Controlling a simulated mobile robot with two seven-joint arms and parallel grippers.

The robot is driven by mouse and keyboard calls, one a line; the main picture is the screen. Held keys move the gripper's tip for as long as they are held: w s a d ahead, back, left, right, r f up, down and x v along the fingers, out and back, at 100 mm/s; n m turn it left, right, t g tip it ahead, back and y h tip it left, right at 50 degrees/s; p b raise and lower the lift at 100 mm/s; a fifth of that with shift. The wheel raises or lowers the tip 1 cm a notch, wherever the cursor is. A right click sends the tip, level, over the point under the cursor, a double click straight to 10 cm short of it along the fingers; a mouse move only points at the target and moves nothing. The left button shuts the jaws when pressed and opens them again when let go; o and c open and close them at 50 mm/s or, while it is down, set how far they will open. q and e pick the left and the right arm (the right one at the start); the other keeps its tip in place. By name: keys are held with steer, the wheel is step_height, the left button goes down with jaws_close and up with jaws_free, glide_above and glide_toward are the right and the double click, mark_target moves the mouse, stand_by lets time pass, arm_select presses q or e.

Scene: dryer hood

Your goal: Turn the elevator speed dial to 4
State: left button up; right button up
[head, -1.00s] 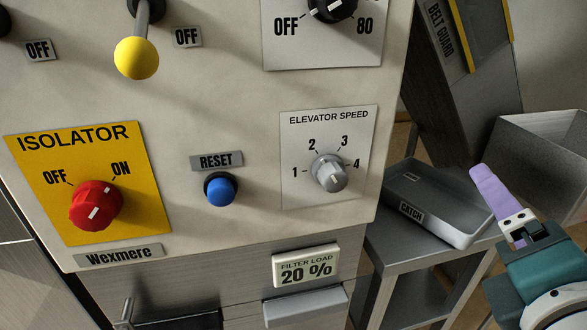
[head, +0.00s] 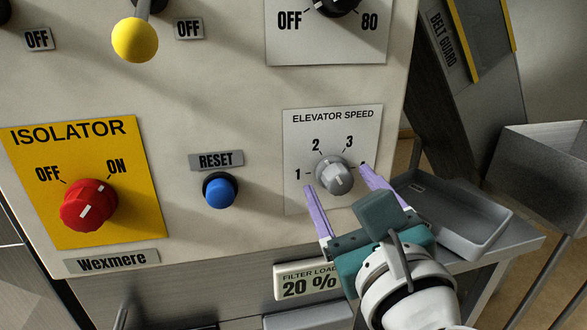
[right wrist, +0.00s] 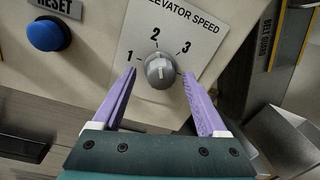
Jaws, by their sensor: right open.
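The elevator speed dial (head: 335,176) is a grey knob with a pale pointer mark, on a white plate labelled ELEVATOR SPEED (head: 333,117). The numbers 1, 2 and 3 show around it; my right gripper's finger covers the 4. In the right wrist view the dial (right wrist: 160,70) sits between the fingertips, with gaps visible on both sides. My left gripper is not in view.
A blue reset button (head: 220,190) and a red isolator knob (head: 88,205) are left of the dial. A yellow-balled lever (head: 135,40) is at upper left. A filter load display (head: 300,283) is below. A grey catch tray (head: 470,225) stands on a table at right.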

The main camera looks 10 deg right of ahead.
steer(key=shift+w, duration=0.55)
jaws_close()
